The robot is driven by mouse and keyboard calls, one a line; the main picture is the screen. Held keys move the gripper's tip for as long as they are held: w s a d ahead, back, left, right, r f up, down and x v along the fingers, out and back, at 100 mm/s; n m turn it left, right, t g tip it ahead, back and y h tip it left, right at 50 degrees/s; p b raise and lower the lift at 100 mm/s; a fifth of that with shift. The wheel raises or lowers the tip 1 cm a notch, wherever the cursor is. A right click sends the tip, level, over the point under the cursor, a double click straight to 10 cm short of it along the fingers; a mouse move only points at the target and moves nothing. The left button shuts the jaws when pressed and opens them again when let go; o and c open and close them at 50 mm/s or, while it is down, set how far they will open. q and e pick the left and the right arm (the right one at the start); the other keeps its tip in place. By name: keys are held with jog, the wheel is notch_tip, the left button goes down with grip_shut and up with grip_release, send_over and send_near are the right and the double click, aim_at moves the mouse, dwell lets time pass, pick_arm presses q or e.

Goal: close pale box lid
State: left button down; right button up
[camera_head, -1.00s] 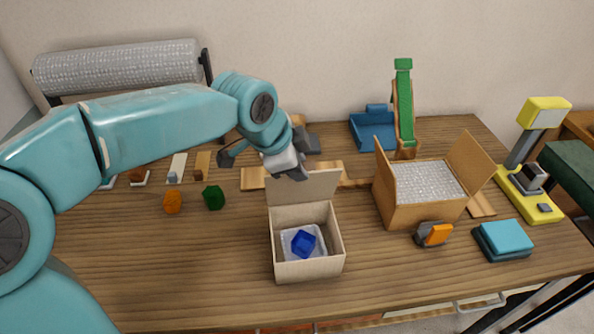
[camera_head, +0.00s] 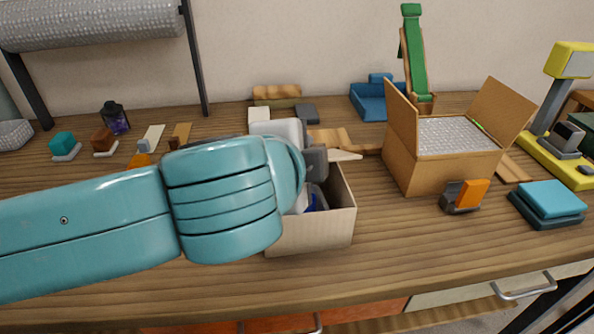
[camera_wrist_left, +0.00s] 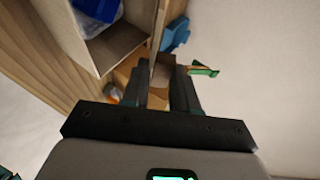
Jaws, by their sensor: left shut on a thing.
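The pale box (camera_head: 335,222) stands open on the table in the head view, its left part hidden behind my left arm. Its lid (camera_head: 346,155) shows only as a thin pale edge behind the opening. My right gripper is not in view.
A brown carton (camera_head: 440,172) with raised flaps stands right of the pale box. An orange-and-grey item (camera_head: 464,196) and teal stack (camera_head: 547,203) lie at the right. The front table strip is clear.

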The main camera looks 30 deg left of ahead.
pick_arm(q)
notch_tip(320, 180, down, 6)
jog(key=s+d+m+t+y+b, duration=0.1)
jog(key=s+d+t+b, duration=0.1)
jog(key=b, duration=0.7)
jog(key=shift+s+f+t, duration=0.2)
jog(key=shift+t, duration=0.1)
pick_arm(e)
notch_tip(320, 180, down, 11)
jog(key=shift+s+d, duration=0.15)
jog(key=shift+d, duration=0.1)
pick_arm(q)
jog(key=c, duration=1)
grip_release()
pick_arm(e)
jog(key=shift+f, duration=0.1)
pick_arm(q)
jog(key=shift+o, duration=0.2)
jog(key=shift+r, duration=0.1)
